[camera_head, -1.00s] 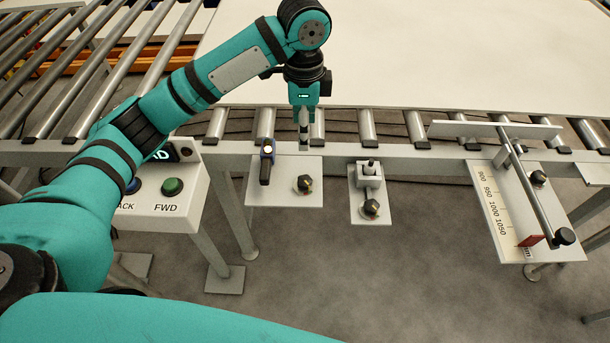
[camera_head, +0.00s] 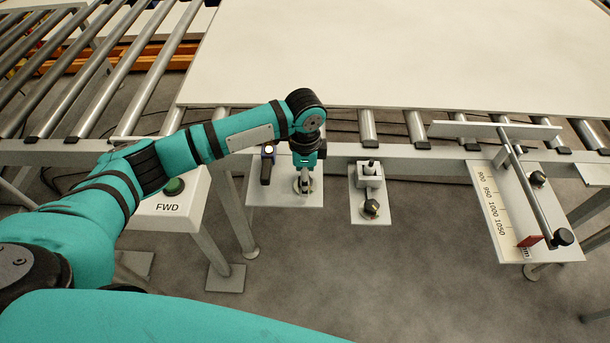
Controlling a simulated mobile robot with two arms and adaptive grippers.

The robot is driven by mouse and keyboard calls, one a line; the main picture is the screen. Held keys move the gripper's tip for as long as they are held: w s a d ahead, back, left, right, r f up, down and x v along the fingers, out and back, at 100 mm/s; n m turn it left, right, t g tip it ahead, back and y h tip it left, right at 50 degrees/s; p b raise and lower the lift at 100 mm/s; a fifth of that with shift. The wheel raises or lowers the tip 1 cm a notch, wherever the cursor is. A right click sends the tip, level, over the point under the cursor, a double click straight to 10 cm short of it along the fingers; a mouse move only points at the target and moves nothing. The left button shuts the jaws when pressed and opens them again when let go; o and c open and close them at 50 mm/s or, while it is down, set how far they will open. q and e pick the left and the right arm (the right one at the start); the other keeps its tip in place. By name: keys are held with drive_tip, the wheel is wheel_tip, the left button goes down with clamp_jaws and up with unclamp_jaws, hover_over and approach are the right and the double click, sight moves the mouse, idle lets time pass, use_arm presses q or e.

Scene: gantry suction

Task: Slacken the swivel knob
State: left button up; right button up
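My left gripper (camera_head: 304,191) points down over the left bracket plate (camera_head: 262,195) below the roller rail. A black knob stood on this plate at that spot; now the gripper mostly hides it, and only a bit of its round base shows around the fingertips. Whether the fingers are open or closed around the knob cannot be told. A similar black knob (camera_head: 371,207) sits on the middle plate (camera_head: 357,208), free of the gripper. No label shows which is the swivel knob. My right gripper is out of view.
A black clamp-like handle (camera_head: 267,165) stands just left of the gripper. A block with a pin (camera_head: 370,173) is on the middle plate. A scale plate (camera_head: 500,215) with a rod and knobs is at right. A large white panel (camera_head: 400,55) lies on the rollers.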

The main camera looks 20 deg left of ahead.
use_arm(q)
drive_tip(key=shift+f, duration=0.15)
drive_tip(key=shift+c, duration=0.3)
drive_tip(key=c, duration=1.1)
drive_tip(key=shift+r+n+p, duration=0.2)
drive_tip(key=shift+n+p, duration=0.2)
drive_tip(key=shift+p, duration=0.45)
drive_tip(key=n+p, duration=0.4)
drive_tip(key=p, duration=0.2)
drive_tip(key=shift+f+n+p, duration=0.15)
drive_tip(key=shift+n+p, duration=1.15)
drive_tip(key=shift+p, duration=0.1)
drive_tip(key=o, duration=1.2)
drive_tip(key=shift+c, duration=0.2)
